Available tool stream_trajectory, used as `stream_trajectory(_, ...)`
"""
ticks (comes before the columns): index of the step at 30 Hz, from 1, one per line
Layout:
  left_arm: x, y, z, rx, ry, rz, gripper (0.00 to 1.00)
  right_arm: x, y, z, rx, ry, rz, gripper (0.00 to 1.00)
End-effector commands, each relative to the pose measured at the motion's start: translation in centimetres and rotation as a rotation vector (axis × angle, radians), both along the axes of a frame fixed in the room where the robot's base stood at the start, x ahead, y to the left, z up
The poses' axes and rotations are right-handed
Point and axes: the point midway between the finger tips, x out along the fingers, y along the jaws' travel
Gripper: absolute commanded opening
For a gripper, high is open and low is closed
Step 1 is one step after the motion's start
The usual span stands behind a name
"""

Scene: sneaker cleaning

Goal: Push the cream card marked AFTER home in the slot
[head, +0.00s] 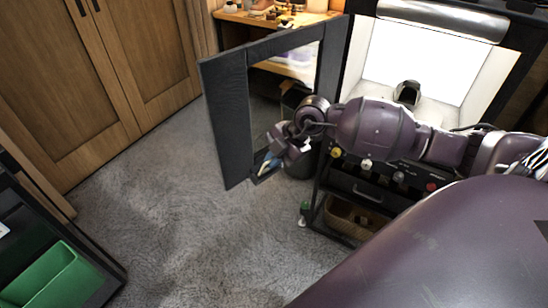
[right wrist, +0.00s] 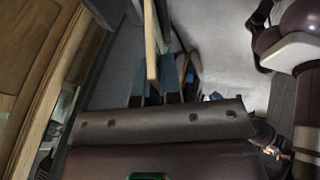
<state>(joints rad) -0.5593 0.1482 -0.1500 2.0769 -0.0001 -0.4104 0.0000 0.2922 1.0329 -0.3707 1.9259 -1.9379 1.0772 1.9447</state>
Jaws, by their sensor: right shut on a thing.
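My right gripper (head: 270,160) hangs at the end of my right arm, in front of the lower part of a dark-framed glass panel (head: 236,118). In the right wrist view its blue-tipped fingers are shut on a thin tan piece (right wrist: 152,45), seen edge-on. I cannot tell whether this piece is the cream card. No AFTER lettering and no slot can be made out in either view. Small blue and pale patches show at the fingertips in the head view. My left gripper is not in view.
A dark cart (head: 352,187) with knobs and a basket (head: 352,218) stands below my right arm. A bright light box (head: 428,62) holds a dark shoe (head: 407,93). Wooden cabinet doors (head: 85,85) and a green bin (head: 55,278) are on the left. The grey carpet (head: 185,235) between is clear.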

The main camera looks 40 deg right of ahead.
Motion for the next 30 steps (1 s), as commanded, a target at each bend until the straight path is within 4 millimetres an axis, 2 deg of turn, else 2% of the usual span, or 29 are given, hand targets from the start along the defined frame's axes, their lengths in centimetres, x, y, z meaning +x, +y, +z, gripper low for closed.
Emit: stream_trajectory(30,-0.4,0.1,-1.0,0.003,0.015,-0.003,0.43,0.8,0.1,-1.9,0.000,0.000,-0.001,0.00)
